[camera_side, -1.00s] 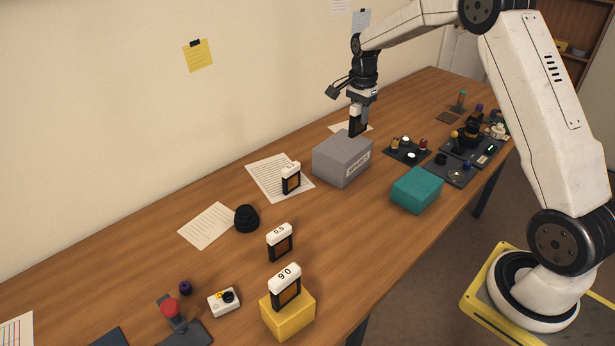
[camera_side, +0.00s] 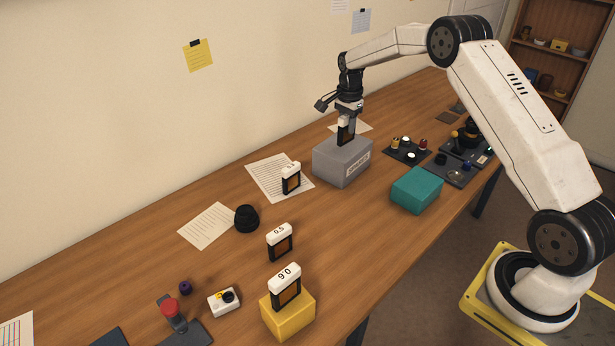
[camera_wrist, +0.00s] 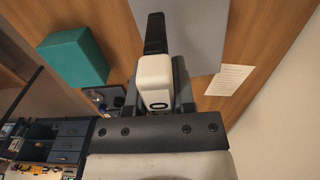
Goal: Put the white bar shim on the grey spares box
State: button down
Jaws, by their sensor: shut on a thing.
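My gripper (camera_side: 347,119) is shut on a shim with a white bar on top and a dark body (camera_side: 346,134). The shim is upright over the top of the grey spares box (camera_side: 331,164). Its lower end is at or just above the box top; I cannot tell if they touch. In the wrist view the shim's white bar (camera_wrist: 154,78) sits between the fingers, with a partly hidden dark mark on it. The grey box (camera_wrist: 196,30) lies behind it there.
A teal box (camera_side: 416,190) stands right of the grey box. Similar white-topped shims stand on paper (camera_side: 291,178), on the table (camera_side: 280,242) and on a yellow block (camera_side: 288,320). A dark parts tray (camera_side: 408,152) lies behind the teal box.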

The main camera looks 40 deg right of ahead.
aim_at(346, 134)
jog(key=shift+w+f, duration=0.1)
jog(key=shift+f, duration=1.6)
jog(key=shift+f, duration=0.1)
jog(key=shift+c, duration=2.2)
grip_release()
notch_tip(346, 134, up, 12)
jog(key=shift+r, duration=0.15)
jog(key=shift+a, duration=0.1)
